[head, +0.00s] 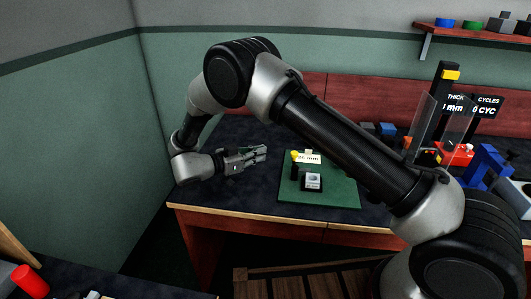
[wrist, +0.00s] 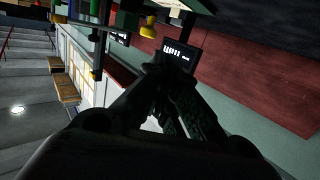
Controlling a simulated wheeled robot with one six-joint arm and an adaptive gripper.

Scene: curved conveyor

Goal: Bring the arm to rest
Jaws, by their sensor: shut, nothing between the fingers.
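My arm is bent across the head view, with its elbow high and its forearm hanging down on the left. My gripper (head: 262,151) is level above the left part of the dark bench, pointing right. It is shut and empty. In the wrist view the gripper (wrist: 158,72) shows with its fingers together in the middle. A green mat (head: 340,192) lies on the bench to the right of the gripper, apart from it.
On the mat are a small grey-white block (head: 312,181) and a yellow-topped item (head: 295,156). A blue fixture (head: 484,166) and a red device (head: 457,153) stand at the right. A shelf (head: 480,33) hangs at upper right. Green walls close off the left.

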